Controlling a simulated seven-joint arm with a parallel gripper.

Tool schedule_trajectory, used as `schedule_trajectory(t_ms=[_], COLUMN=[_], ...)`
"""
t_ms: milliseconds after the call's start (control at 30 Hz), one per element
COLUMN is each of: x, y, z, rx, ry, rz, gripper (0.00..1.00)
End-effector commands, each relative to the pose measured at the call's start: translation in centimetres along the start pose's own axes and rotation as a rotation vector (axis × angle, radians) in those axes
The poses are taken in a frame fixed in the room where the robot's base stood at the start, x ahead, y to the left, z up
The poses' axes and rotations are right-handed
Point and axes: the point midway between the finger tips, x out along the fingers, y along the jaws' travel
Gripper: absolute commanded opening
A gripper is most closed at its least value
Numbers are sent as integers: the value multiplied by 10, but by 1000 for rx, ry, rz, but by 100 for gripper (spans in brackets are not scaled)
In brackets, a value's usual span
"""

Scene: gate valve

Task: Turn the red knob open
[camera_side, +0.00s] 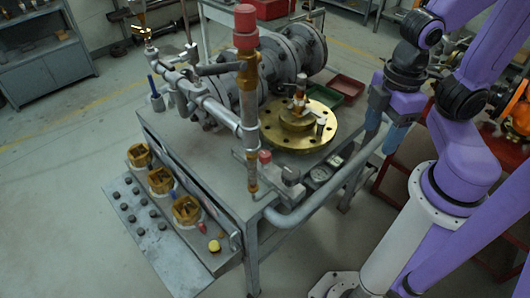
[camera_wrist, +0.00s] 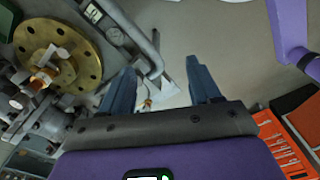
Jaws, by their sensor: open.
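A large red knob (camera_side: 245,24) caps the tall brown and grey pipe (camera_side: 250,120) in the side view. A smaller red knob (camera_side: 265,157) sits low beside that pipe, near the front corner of the bench. I cannot tell which one the task means. My gripper (camera_side: 383,140) hangs at the right of the bench, apart from both knobs. Its blue fingers are spread and empty, and they also show in the wrist view (camera_wrist: 160,67). Neither red knob is clearly seen in the wrist view.
A brass flange (camera_side: 312,128) with a small valve on top lies between the pipe and my gripper; it also shows in the wrist view (camera_wrist: 85,62). A grey curved pipe (camera_side: 330,188) runs along the bench's right edge. Green and red trays (camera_side: 347,86) sit behind.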

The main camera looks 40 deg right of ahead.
Motion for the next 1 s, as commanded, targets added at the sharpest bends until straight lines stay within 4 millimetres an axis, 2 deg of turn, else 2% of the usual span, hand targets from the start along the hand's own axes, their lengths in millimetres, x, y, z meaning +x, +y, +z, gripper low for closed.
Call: schedule_trajectory(t_ms=[167,367,600,800,900,1000], x=[0,4,15,28,32,36], y=[11,47,114,178,203,218], z=[-19,-61,-103,-120,-122,-123], rx=[246,828,1557,2103,2294,2411], ry=[-10,-37,-81,-128,-148,-163], rz=[-38,-127,-250,-361,-407,-437], gripper=[61,61,61,61,61,61])
